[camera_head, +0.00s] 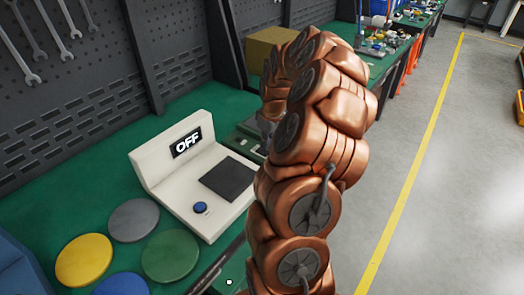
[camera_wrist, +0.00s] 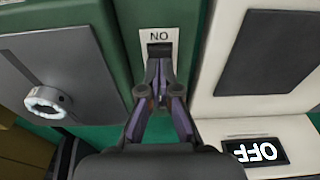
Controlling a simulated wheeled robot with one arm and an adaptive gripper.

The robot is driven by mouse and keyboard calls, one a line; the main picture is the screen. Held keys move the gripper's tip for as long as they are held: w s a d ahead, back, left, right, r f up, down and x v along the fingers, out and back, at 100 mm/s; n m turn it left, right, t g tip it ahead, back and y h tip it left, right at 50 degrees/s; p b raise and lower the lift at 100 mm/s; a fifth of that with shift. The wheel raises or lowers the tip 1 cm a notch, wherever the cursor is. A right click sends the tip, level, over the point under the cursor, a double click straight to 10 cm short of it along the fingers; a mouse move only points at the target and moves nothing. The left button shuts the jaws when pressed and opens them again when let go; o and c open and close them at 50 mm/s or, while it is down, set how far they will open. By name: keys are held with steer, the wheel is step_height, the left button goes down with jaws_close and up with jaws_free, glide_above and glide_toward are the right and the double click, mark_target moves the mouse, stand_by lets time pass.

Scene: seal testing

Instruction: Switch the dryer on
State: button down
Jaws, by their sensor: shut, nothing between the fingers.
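In the wrist view a green box has a grey door (camera_wrist: 50,75) with a round light-grey knob (camera_wrist: 46,102). Beside the door, a green panel (camera_wrist: 180,14) carries a white label (camera_wrist: 159,36) that reads ON, seen upside down. A small dark switch or slot (camera_wrist: 160,46) sits at the label. My gripper (camera_wrist: 160,63) is shut and empty, its fingertips at the switch; I cannot tell whether they touch it. Its fingers partly hide the switch, so its position is unclear. In the head view my copper arm hides the gripper and most of the green box.
A white device (camera_head: 158,160) with a display reading OFF (camera_head: 187,142), a dark pad (camera_head: 228,178) and a blue button (camera_head: 200,208) stands close by. Grey (camera_head: 134,220), yellow (camera_head: 84,261), green (camera_head: 170,256) and blue (camera_head: 121,285) discs lie on the green bench. Clear floor is at right.

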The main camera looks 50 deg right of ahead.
mark_target(266, 152)
steer(key=shift+f+b, duration=0.55)
steer(key=shift+f, duration=0.4)
stand_by(0.6)
steer(key=shift+r+p, duration=0.4)
steer(key=shift+r, duration=3.15)
